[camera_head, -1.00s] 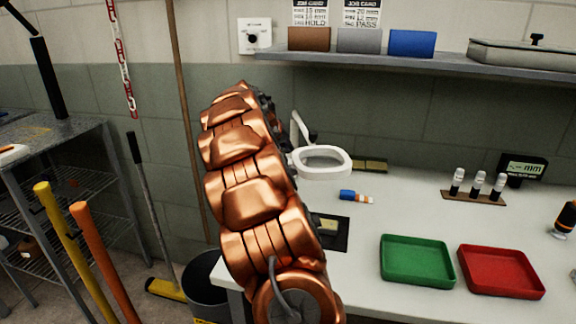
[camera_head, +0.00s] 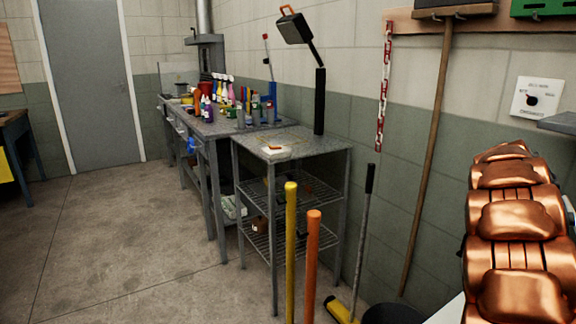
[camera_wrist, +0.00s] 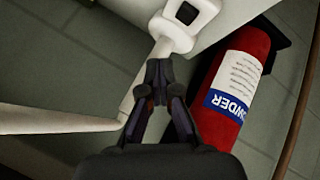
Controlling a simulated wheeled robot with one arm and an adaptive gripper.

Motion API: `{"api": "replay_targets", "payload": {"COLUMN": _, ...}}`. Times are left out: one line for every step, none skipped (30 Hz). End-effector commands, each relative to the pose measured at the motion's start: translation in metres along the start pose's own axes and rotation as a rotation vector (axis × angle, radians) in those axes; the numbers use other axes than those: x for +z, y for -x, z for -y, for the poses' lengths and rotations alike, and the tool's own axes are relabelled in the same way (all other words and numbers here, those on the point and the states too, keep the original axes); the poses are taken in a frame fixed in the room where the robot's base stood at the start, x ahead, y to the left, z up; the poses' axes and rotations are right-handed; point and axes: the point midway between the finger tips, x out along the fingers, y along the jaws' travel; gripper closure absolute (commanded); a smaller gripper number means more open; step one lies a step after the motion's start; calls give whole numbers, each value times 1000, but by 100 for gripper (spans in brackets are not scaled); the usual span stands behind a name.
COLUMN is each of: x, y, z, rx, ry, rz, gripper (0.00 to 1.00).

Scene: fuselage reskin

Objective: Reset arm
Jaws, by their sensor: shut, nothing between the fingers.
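My gripper (camera_wrist: 158,92) is in the wrist view, dark, with its two fingertips together and nothing between them. Behind its tips is a pale handle-like part (camera_wrist: 172,38) with a dark square opening. I cannot tell whether the fingers touch it. My copper-coloured arm (camera_head: 515,235) stands at the right edge of the head view, and its gripper end is out of that picture.
A red fire extinguisher (camera_wrist: 232,90) lies close right of my gripper in the wrist view. In the head view, yellow (camera_head: 291,250) and orange (camera_head: 312,265) posts stand before a metal shelf unit (camera_head: 290,150). Open floor (camera_head: 130,250) lies left, before a grey door (camera_head: 90,80).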

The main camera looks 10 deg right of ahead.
Motion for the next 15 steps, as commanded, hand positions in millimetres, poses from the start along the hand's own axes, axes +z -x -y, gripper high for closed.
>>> {"api": "replay_targets", "payload": {"x": 8, "y": 12, "z": 11, "rx": -16, "ry": 11, "rz": 11, "gripper": 100}}
{"api": "replay_targets", "payload": {"x": 14, "y": 20, "z": 17, "rx": -27, "ry": 17, "rz": 22, "gripper": 100}}
{"api": "replay_targets", "payload": {"x": 24, "y": 31, "z": 26, "rx": -43, "ry": 27, "rz": 37, "gripper": 100}}
{"api": "replay_targets", "payload": {"x": 32, "y": 40, "z": 34, "rx": -58, "ry": 36, "rz": 48, "gripper": 100}}
{"api": "replay_targets", "payload": {"x": 41, "y": 48, "z": 42, "rx": -73, "ry": 45, "rz": 61, "gripper": 100}}
{"api": "replay_targets", "payload": {"x": 54, "y": 59, "z": 53, "rx": -94, "ry": 59, "rz": 79, "gripper": 100}}
{"api": "replay_targets", "payload": {"x": 63, "y": 68, "z": 60, "rx": -110, "ry": 67, "rz": 90, "gripper": 100}}
{"api": "replay_targets", "payload": {"x": 72, "y": 77, "z": 68, "rx": -127, "ry": 78, "rz": 102, "gripper": 100}}
{"api": "replay_targets", "payload": {"x": 88, "y": 87, "z": 78, "rx": -148, "ry": 94, "rz": 123, "gripper": 100}}
{"api": "replay_targets", "payload": {"x": 98, "y": 96, "z": 85, "rx": -165, "ry": 106, "rz": 135, "gripper": 100}}
{"api": "replay_targets", "payload": {"x": 108, "y": 105, "z": 92, "rx": -182, "ry": 118, "rz": 147, "gripper": 100}}
{"api": "replay_targets", "payload": {"x": 125, "y": 116, "z": 102, "rx": -206, "ry": 136, "rz": 168, "gripper": 100}}
{"api": "replay_targets", "payload": {"x": 137, "y": 124, "z": 109, "rx": -224, "ry": 151, "rz": 183, "gripper": 100}}
{"api": "replay_targets", "payload": {"x": 148, "y": 132, "z": 115, "rx": -241, "ry": 165, "rz": 194, "gripper": 100}}
{"api": "replay_targets", "payload": {"x": 164, "y": 143, "z": 124, "rx": -265, "ry": 187, "rz": 210, "gripper": 100}}
